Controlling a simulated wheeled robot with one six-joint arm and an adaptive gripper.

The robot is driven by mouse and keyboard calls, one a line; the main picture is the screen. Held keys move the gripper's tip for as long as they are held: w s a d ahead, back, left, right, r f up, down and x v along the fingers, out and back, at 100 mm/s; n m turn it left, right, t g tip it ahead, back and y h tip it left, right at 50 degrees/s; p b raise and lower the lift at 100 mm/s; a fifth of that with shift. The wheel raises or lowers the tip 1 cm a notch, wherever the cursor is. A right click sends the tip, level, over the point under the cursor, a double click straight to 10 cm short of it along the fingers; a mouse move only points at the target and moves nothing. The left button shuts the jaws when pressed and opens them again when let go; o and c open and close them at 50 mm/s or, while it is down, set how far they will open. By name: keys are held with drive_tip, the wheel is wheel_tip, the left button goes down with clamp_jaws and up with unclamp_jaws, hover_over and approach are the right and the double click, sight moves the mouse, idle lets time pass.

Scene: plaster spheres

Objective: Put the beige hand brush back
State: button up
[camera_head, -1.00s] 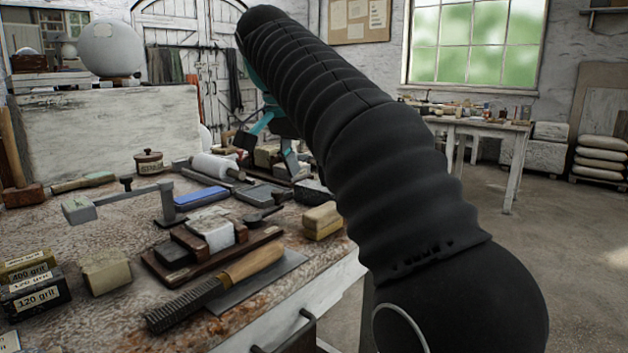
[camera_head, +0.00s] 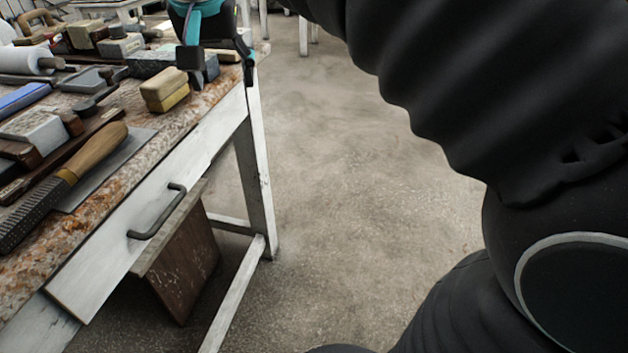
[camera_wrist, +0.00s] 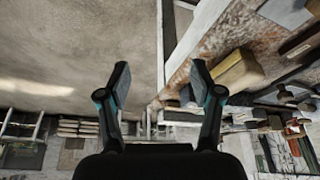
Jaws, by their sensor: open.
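A beige block with a yellower lower layer (camera_head: 165,90), which looks like the beige hand brush, lies on the workbench (camera_head: 205,112) close to its front edge. It also shows in the wrist view (camera_wrist: 238,72), right of my fingers. My gripper (camera_head: 219,64) is at the bench's right end, just beyond the brush in the head view, its top cut off by the frame. In the wrist view my gripper (camera_wrist: 160,82) is open, with nothing between its fingers. The brush is apart from the fingers.
A rasp with a wooden handle (camera_head: 97,148), a blue-topped stone (camera_head: 22,97), a white roller (camera_head: 25,60) and several blocks crowd the bench. A drawer with a dark handle (camera_head: 158,213) is at its front. The floor (camera_head: 350,190) to the right is clear.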

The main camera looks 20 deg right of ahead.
drive_tip(key=s+d+f+n, duration=0.1)
drive_tip(key=s+d+f, duration=0.1)
drive_tip(key=s+f, duration=0.3)
drive_tip(key=s+d+f+n+t, duration=0.1)
drive_tip(key=s+d+f, duration=0.2)
drive_tip(key=s+f, duration=0.3)
drive_tip(key=s+d+f+n+y, duration=0.1)
drive_tip(key=s+f, duration=0.4)
drive_tip(key=f, duration=0.5)
drive_tip(key=shift+s+d+f, duration=0.2)
drive_tip(key=shift+s+d, duration=0.15)
drive_tip(key=shift+d, duration=0.5)
